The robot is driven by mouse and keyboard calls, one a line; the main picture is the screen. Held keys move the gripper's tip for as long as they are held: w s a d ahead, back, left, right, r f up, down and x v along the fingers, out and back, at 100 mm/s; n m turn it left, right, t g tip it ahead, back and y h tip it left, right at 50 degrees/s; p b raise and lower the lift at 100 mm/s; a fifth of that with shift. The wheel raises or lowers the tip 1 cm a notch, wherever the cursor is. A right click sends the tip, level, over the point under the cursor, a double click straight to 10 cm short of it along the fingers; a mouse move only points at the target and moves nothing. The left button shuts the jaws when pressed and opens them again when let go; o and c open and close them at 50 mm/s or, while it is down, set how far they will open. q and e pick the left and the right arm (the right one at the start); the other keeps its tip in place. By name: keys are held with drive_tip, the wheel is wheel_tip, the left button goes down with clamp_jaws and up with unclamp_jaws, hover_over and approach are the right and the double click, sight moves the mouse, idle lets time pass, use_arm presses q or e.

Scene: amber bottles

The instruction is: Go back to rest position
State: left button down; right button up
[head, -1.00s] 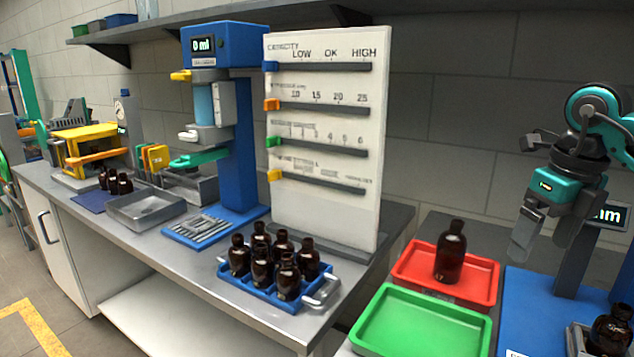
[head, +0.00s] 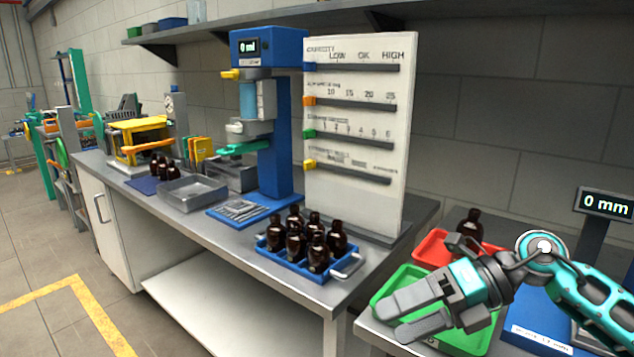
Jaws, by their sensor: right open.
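My right gripper (head: 412,316) is open and empty. It comes in from the right and hangs over the green tray (head: 385,290), hiding much of that tray. Its fingers point to the left. My left gripper is not in view. A dark amber bottle (head: 469,226) stands upright in the red tray (head: 432,243) behind my right wrist, and its lower part is hidden by the arm. Several amber bottles (head: 296,244) stand upright in a blue rack (head: 285,263) with metal handles on the grey bench.
A blue dispensing machine (head: 275,130) and a white board with coloured sliders (head: 360,130) stand on the bench (head: 225,232). More bottles (head: 160,167) stand further left. The floor at the left is clear.

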drive_tip(key=a+m+t+y, duration=0.2)
drive_tip(key=a+m+y, duration=0.2)
drive_tip(key=a+y, duration=0.1)
drive_tip(key=d+f+m+t+h, duration=0.35)
drive_tip(key=f+m+t, duration=0.35)
drive_tip(key=m, duration=0.5)
drive_tip(key=d+f+m+t+h, duration=0.2)
drive_tip(key=f+m+t+h, duration=0.3)
drive_tip(key=m+t, duration=0.5)
drive_tip(key=s+d+f+m+g+h, duration=0.1)
drive_tip(key=s+f+m+g+h, duration=0.2)
drive_tip(key=f, duration=0.5)
drive_tip(key=s+d+f+m+g+h, duration=0.2)
drive_tip(key=s+f+m+g+h, duration=0.2)
drive_tip(key=s+f+m, duration=0.4)
drive_tip(key=shift+s+d+f+g, duration=0.3)
drive_tip(key=shift+s+f+g, duration=0.3)
drive_tip(key=shift+s, duration=0.5)
